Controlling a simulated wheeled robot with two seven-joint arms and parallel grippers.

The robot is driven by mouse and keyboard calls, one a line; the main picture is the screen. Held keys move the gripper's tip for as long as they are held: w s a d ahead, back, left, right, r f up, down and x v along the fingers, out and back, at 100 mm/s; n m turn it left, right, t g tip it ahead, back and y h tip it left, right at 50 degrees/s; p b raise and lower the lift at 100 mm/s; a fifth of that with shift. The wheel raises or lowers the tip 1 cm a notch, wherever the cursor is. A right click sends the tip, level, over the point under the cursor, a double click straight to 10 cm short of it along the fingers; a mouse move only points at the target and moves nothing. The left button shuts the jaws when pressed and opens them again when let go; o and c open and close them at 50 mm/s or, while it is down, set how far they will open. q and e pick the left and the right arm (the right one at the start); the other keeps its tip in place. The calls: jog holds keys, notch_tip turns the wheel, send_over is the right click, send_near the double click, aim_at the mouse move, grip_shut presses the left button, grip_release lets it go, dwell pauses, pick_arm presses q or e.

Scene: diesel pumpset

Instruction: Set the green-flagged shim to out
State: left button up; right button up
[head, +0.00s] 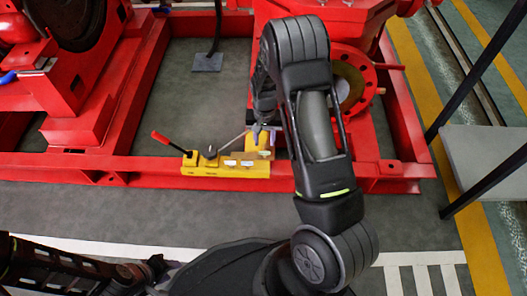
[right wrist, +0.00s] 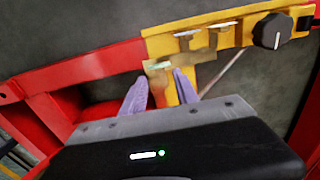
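A yellow panel (head: 195,170) sits on the red frame rail, with several small pale tags along it; it also shows in the right wrist view (right wrist: 165,42). A small tag with a pale greenish tint (right wrist: 158,66), likely the green-flagged shim, is at the panel's near edge, blurred. My right gripper (right wrist: 160,84) is open, its two fingers apart just before this tag; I cannot tell whether they touch it. In the head view the right gripper (head: 260,130) is over the panel's right end. My left arm shows at the lower left; its fingers cannot be made out.
A black knob (right wrist: 272,31) stands on the panel, with a thin grey rod close by. A red-handled lever (head: 167,142) sticks out at the panel's left end. Red pump frame and machinery (head: 350,75) surround the spot. Grey floor (head: 90,212) in front is clear.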

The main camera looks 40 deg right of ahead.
aim_at(264, 150)
notch_tip(264, 150, down, 7)
jog(key=b, duration=0.3)
jog(key=shift+f, duration=0.15)
grip_shut()
dwell(1.3)
